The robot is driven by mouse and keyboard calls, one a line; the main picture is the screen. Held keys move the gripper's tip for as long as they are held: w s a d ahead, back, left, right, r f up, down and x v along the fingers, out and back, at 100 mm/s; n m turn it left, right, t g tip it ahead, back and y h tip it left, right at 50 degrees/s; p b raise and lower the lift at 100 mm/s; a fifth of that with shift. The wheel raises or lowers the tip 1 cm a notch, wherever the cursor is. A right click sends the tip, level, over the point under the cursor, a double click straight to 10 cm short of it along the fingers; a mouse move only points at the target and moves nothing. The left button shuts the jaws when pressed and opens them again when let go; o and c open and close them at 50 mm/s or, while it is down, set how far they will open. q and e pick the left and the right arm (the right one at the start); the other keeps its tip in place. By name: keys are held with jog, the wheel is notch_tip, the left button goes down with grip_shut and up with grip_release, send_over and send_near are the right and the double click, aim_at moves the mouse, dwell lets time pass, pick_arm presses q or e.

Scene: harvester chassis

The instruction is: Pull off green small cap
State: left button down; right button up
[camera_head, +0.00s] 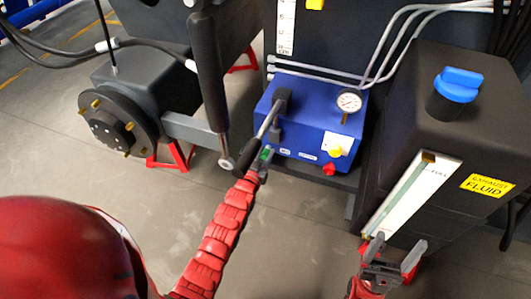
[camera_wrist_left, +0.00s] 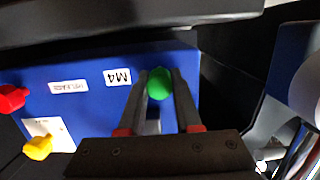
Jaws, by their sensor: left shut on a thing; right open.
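The small green cap (camera_wrist_left: 160,84) sits between the two fingers of my left gripper (camera_wrist_left: 161,78) in the left wrist view, in front of the blue box (camera_wrist_left: 60,85). In the head view the cap (camera_head: 266,154) shows as a small green spot at the lower left of the blue box (camera_head: 295,108). My left gripper (camera_head: 263,165) is shut on it there. Whether the cap is still seated on the box is hidden. My right gripper (camera_head: 396,247) is open and empty at the lower right, below the white level gauge.
A red knob (camera_head: 329,169) and a yellow knob (camera_head: 335,151) stick out of the box front, right of the cap. A black tank (camera_head: 440,140) with a blue cap (camera_head: 459,84) stands right. Floor at lower centre is clear.

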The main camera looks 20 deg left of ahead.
aim_at(264, 158)
pick_arm(q)
jog(key=shift+s+p, duration=0.75)
jog(key=shift+s, duration=1.1)
